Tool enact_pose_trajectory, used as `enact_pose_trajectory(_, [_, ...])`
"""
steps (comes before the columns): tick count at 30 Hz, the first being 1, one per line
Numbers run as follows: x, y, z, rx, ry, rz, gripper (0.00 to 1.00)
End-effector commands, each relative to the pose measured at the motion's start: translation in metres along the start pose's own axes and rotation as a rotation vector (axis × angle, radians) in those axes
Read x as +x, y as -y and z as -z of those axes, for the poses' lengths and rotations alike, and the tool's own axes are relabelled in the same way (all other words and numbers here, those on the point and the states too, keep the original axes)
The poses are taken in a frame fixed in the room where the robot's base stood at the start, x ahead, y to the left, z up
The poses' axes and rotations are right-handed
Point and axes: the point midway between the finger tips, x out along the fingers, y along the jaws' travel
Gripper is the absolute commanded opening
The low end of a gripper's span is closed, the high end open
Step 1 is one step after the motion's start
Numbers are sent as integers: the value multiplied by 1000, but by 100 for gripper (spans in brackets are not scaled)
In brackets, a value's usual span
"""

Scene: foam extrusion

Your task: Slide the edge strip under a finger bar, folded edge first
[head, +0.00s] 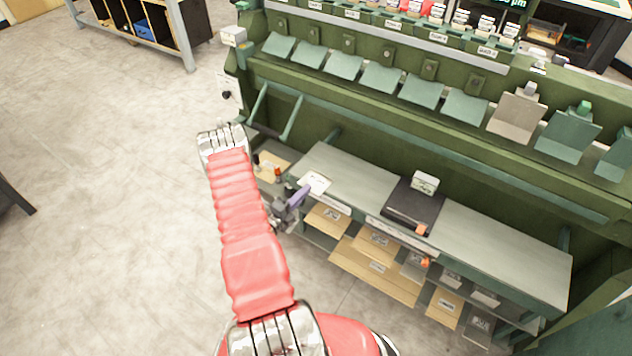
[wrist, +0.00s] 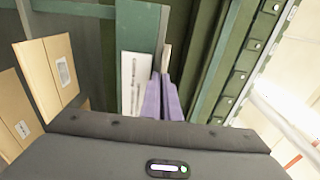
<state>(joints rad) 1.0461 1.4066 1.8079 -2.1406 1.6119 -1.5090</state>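The green machine carries a row of hanging flat plates, among them a green one (head: 422,91) and a tan-grey one (head: 517,114). I cannot tell which part counts as the finger bar. My gripper (head: 299,196) has purple fingers and is at the left end of the grey shelf, well below the plates. In the wrist view its fingers (wrist: 163,98) are close together, and a small cream edge (wrist: 166,57) shows by their tips. I cannot tell whether they grip it. I cannot make out the edge strip for certain. A white printed card (head: 313,183) lies on the shelf corner beside the fingers.
The grey shelf (head: 500,245) holds a black tray (head: 412,207) with a small white box (head: 425,183). Cardboard boxes (head: 375,243) sit below the shelf. A green crossbar runs above it. The floor (head: 110,200) at left is clear.

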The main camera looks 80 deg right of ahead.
Motion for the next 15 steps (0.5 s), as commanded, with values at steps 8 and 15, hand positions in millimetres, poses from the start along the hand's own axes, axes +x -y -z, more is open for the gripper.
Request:
enact_pose_trajectory(8, [0,-1,0,-1,1,-3,0])
enact_pose_trajectory(15, [0,7,0,0,0,-2,0])
